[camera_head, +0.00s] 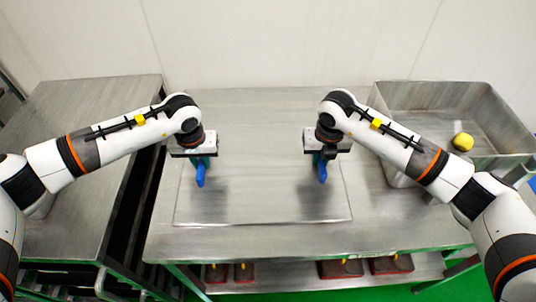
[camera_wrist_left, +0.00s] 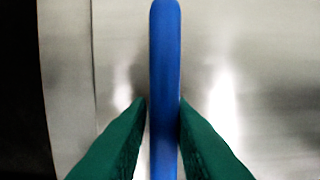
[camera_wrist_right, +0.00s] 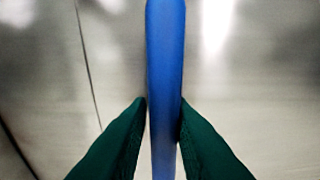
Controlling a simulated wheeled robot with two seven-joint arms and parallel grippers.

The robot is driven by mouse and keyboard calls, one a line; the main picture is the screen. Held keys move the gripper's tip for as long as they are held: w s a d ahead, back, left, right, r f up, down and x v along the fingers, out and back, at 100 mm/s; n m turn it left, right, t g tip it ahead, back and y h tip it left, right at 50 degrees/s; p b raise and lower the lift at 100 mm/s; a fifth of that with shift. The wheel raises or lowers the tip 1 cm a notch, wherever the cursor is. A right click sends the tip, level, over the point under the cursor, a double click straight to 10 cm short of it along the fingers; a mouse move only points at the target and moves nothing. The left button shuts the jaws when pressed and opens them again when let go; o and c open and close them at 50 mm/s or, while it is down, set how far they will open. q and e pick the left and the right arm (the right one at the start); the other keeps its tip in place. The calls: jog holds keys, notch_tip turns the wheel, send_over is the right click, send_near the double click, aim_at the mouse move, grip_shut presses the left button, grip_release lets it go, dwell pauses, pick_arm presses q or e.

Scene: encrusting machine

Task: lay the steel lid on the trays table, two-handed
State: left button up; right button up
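The steel lid (camera_head: 262,205) is a thin flat sheet with two upright blue handles, over the middle steel table (camera_head: 400,232). I cannot tell whether it rests on the top or is just above it. My left gripper (camera_head: 201,168) is shut on the left blue handle (camera_head: 200,177); in the left wrist view the green fingers (camera_wrist_left: 162,105) touch both sides of the handle (camera_wrist_left: 165,50). My right gripper (camera_head: 321,165) is shut on the right blue handle (camera_head: 322,174); its fingers (camera_wrist_right: 163,105) press the handle (camera_wrist_right: 165,50) in the right wrist view.
Another steel table (camera_head: 75,110) stands at the left, across a dark gap. A deep steel bin (camera_head: 405,105) with a yellow object (camera_head: 463,142) is at the right. Several reddish trays (camera_head: 340,268) sit on the lower shelf. A pale wall (camera_head: 270,40) is behind.

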pick_arm(q)
jog(key=o, duration=0.3)
pick_arm(e)
jog(key=o, duration=0.3)
pick_arm(q)
jog(key=shift+r, duration=0.2)
pick_arm(e)
jog(key=shift+a+r, duration=0.1)
jog(key=shift+r, duration=0.35)
pick_arm(q)
notch_tip(320, 180, up, 12)
jog(key=s, duration=0.1)
jog(key=shift+s+f, duration=0.2)
jog(key=shift+s, duration=0.05)
pick_arm(e)
notch_tip(320, 180, up, 11)
jog(key=s, duration=0.1)
jog(key=shift+s, duration=0.25)
